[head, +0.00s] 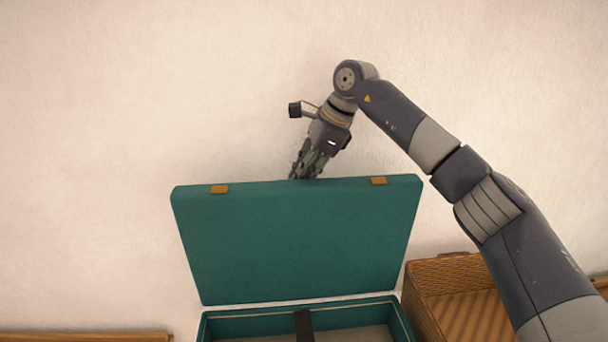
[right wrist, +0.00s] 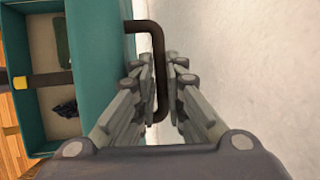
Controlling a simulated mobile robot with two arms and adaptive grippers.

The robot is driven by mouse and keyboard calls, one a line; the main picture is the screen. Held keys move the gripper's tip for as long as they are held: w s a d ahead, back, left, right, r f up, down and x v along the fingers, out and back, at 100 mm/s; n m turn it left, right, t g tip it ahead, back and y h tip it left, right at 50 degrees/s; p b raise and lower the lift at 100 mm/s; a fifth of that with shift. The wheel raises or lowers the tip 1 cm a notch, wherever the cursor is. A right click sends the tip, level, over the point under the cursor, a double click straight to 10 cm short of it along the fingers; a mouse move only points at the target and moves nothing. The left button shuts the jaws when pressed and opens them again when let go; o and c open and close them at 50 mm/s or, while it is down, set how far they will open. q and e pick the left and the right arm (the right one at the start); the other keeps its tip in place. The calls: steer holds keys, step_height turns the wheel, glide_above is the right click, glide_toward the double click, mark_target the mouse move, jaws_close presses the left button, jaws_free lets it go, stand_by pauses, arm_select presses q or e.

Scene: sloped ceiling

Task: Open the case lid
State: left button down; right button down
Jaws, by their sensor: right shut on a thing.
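The teal case stands open in the head view. Its lid (head: 300,245) is raised up in front of the wall, with two orange latches (head: 219,189) (head: 379,181) along its top edge. The case's lower part (head: 213,325) shows at the bottom edge. My right gripper (head: 303,176) is at the lid's top edge, its fingertips partly hidden behind it. In the right wrist view my right gripper (right wrist: 162,68) is shut on the dark lid handle (right wrist: 148,27), which passes between the fingers. My left gripper is out of view.
A wicker basket (head: 430,311) stands right of the case, below my right arm. The plain wall (head: 100,120) is close behind the lid. In the wrist view, the case holds a strap (right wrist: 45,79), a green item (right wrist: 62,38) and a small dark item (right wrist: 66,108).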

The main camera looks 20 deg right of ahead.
steer(key=c, duration=1.8)
jaws_free()
steer(key=shift+s+f, duration=0.15)
steer(key=shift+f, duration=0.6)
steer(key=shift+o, duration=0.7)
steer(key=shift+d, duration=0.1)
steer(key=shift+w, duration=0.45)
steer(key=shift+s+r, duration=0.3)
steer(key=shift+r, duration=0.05)
steer(key=v, duration=1.1)
steer(key=shift+w+r, duration=0.2)
steer(key=shift+w, duration=0.05)
steer(key=shift+d, duration=0.15)
